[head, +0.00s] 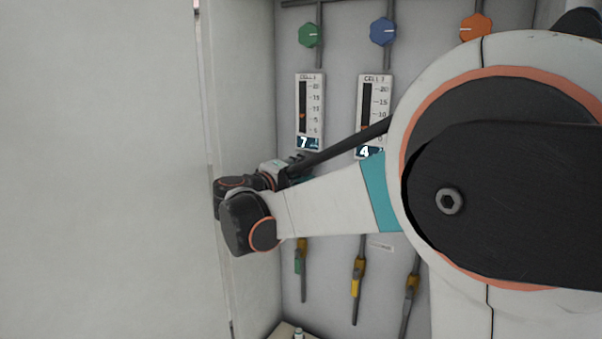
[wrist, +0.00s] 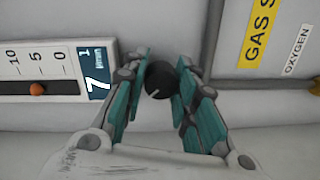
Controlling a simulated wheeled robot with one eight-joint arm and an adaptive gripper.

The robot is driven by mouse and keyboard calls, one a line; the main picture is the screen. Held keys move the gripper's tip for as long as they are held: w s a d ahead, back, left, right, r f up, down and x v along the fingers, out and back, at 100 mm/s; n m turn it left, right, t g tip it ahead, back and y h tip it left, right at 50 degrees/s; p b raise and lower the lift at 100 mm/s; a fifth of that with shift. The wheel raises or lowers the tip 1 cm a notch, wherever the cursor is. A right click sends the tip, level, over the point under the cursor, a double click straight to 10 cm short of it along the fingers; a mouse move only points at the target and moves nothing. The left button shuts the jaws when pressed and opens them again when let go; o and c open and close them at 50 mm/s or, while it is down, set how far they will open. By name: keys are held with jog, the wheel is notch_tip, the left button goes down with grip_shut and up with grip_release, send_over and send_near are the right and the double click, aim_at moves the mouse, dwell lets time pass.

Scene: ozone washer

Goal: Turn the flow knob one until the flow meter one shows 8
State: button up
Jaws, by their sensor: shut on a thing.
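Flow meter one (head: 309,103) is the left white gauge in the head view, and its digital display reads 7. In the wrist view the same meter (wrist: 48,65) lies sideways at the left, with its orange marker near 5 and the display showing 7. A dark round knob (wrist: 158,80) with a pale line sits just beyond the display end of the meter. My gripper (wrist: 161,78) has its teal fingers closed around the sides of this knob. In the head view my arm hides the knob.
A second flow meter (head: 374,105) reading 4 stands to the right. Green (head: 309,35), blue (head: 383,31) and orange (head: 475,28) valve knobs sit above. A yellow-labelled panel (wrist: 261,38) is right of the gripper in the wrist view. A pale wall (head: 95,170) fills the left.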

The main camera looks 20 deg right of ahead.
jog(key=shift+f+m, duration=0.1)
jog(key=shift+m, duration=0.9)
jog(key=o, duration=0.8)
